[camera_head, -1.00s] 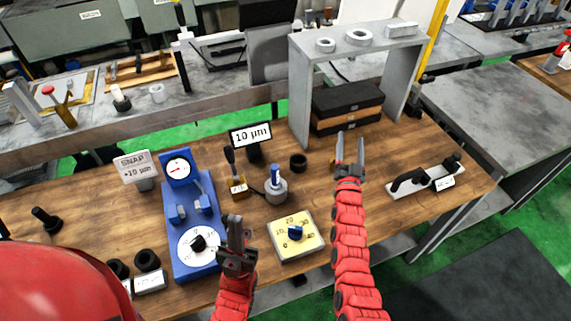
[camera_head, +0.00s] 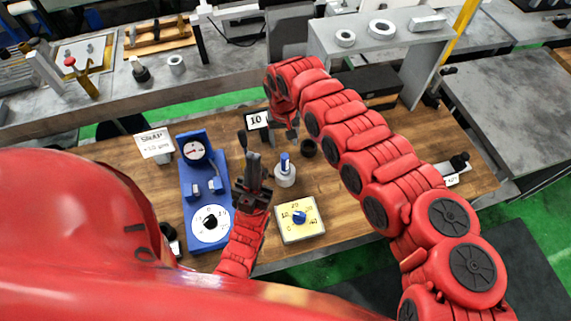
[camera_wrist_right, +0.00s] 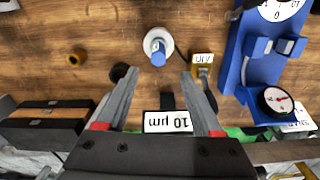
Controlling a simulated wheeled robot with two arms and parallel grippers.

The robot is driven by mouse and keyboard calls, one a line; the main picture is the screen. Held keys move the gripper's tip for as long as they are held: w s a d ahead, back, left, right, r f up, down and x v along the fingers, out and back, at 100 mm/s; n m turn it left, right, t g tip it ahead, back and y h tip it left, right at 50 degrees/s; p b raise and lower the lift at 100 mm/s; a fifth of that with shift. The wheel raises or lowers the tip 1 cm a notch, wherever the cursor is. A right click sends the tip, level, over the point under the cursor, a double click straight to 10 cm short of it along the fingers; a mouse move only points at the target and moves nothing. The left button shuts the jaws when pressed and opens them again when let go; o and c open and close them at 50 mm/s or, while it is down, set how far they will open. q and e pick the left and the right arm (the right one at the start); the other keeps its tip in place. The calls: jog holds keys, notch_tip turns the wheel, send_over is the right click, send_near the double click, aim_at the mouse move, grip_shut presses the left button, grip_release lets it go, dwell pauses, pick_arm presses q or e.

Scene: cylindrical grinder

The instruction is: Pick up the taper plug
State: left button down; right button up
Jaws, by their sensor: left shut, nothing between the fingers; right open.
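The likely taper plug (camera_head: 285,160), a blue-handled piece, stands upright in a round light-grey base right of the blue gauge stand. It also shows in the right wrist view (camera_wrist_right: 158,52), beyond my fingertips. My right gripper (camera_wrist_right: 160,74) is open and empty, pointing down over the table, apart from the plug. In the head view my right arm arches over from the right and largely hides its fingers. My left gripper (camera_head: 253,160) is shut and empty, left of the plug, its fingers pointing toward the back of the table.
A "10 µm" sign (camera_wrist_right: 167,121) and a black ring (camera_head: 308,147) are close behind. A grey shelf (camera_head: 430,60) stands at back right. Bare wood lies right of the dial.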

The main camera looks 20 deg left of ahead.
aim_at(284, 156)
notch_tip(284, 156, down, 10)
jog(key=b, duration=0.5)
jog(key=shift+w+r+b, duration=0.1)
jog(key=shift+r+b, duration=0.1)
jog(key=shift+b, duration=0.1)
notch_tip(284, 156, down, 5)
jog(key=b, duration=0.4)
jog(key=shift+w+f, duration=0.1)
jog(key=shift+f, duration=0.05)
jog(key=shift+r, duration=0.2)
jog(key=shift+c, duration=0.8)
grip_shut()
